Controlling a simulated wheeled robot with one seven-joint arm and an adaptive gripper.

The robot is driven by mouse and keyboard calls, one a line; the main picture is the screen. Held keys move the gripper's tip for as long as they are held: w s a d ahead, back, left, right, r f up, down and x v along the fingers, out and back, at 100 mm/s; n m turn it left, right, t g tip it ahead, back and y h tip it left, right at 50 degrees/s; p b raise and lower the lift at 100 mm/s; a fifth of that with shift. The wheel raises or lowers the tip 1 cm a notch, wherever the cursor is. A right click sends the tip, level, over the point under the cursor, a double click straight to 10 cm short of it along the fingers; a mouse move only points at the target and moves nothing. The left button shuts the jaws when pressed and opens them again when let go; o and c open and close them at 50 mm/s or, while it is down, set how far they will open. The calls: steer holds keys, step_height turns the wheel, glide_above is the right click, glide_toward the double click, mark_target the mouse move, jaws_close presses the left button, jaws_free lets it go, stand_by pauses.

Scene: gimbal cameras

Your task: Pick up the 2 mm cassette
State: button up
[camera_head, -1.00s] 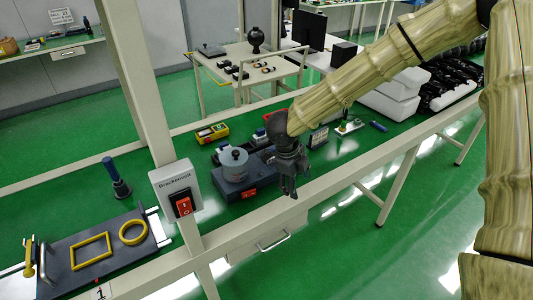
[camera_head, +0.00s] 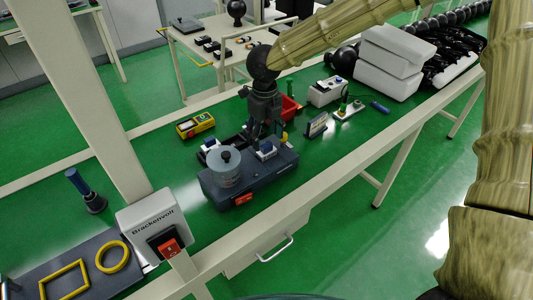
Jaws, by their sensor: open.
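My gripper (camera_head: 265,132) is open and points down over the back right of a dark grey machine (camera_head: 225,195). Below its fingertips, a small blue-and-white block (camera_head: 266,149) sits on the machine; I cannot tell whether the fingers touch it. A second small blue-and-white piece (camera_head: 210,145) is at the machine's back left, in or beside a dark tray. Either may be a cassette; no 2 mm marking is readable.
A red bin (camera_head: 289,108) is behind, a small display stand (camera_head: 317,125) to the right. A yellow meter (camera_head: 196,125) lies at the back left.

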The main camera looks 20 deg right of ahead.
mark_target(267, 144)
steer(key=shift+w+f, duration=0.3)
steer(key=shift+f, duration=0.3)
steer(key=shift+s+d+f, duration=0.1)
steer(key=shift+f, duration=0.1)
steer(key=f, duration=0.4)
steer(key=shift+s+d+f+p, duration=0.1)
steer(key=shift+s+d+p, duration=0.05)
steer(key=shift+s+p, duration=0.15)
steer(key=shift+c, duration=0.3)
steer(key=c, duration=0.7)
steer(key=shift+c, duration=0.5)
